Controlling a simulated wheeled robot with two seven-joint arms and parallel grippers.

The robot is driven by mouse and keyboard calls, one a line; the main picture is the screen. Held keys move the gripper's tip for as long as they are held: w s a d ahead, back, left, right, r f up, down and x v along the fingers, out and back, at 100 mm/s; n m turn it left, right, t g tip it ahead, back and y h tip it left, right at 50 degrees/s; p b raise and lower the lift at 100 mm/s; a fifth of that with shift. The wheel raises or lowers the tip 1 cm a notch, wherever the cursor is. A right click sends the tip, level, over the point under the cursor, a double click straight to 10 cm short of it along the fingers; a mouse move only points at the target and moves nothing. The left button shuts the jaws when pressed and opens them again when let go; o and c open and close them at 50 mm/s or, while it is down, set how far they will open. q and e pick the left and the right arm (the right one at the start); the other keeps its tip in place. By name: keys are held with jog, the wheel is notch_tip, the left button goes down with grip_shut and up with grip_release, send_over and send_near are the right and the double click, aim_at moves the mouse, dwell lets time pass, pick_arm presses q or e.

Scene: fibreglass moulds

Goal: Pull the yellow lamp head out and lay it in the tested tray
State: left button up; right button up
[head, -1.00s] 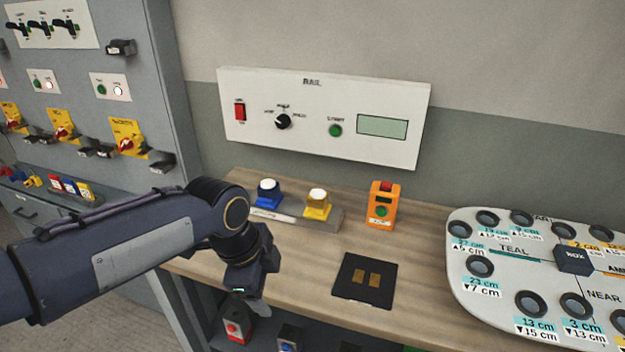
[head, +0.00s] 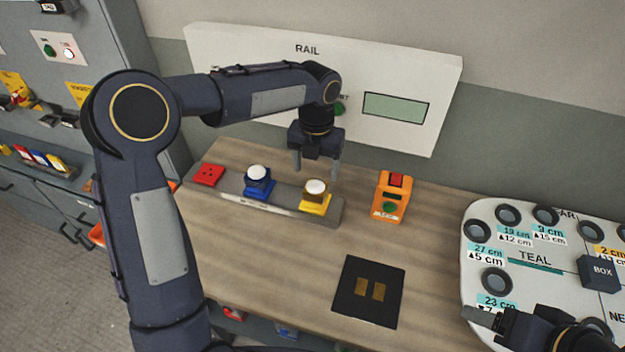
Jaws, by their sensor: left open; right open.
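The yellow lamp head (head: 316,198), with a white dome on a yellow base, sits at the right end of a grey rail strip on the bench. My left gripper (head: 316,168) is open and points down just above and behind it, apart from it as far as I can tell. A blue lamp head (head: 258,182) sits to its left on the same strip. My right gripper (head: 480,316) shows at the lower right, over the edge of the white board, and is empty. I cannot make out a tray marked tested.
A red socket plate (head: 208,175) is at the strip's left end. An orange box (head: 390,196) with a green button stands right of the lamps. A black pad (head: 367,291) lies in front. The white RAIL panel (head: 437,110) stands behind. A white board (head: 473,260) with round holes is at right.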

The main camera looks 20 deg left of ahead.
aim_at(315, 184)
pick_arm(q)
jog(key=shift+s+r, duration=0.1)
jog(key=shift+f+b, duration=0.8)
notch_tip(315, 184, down, 6)
jog(key=b, duration=0.5)
jog(key=shift+f, duration=0.75)
jog(key=shift+p, duration=0.5)
jog(key=shift+c, duration=0.3)
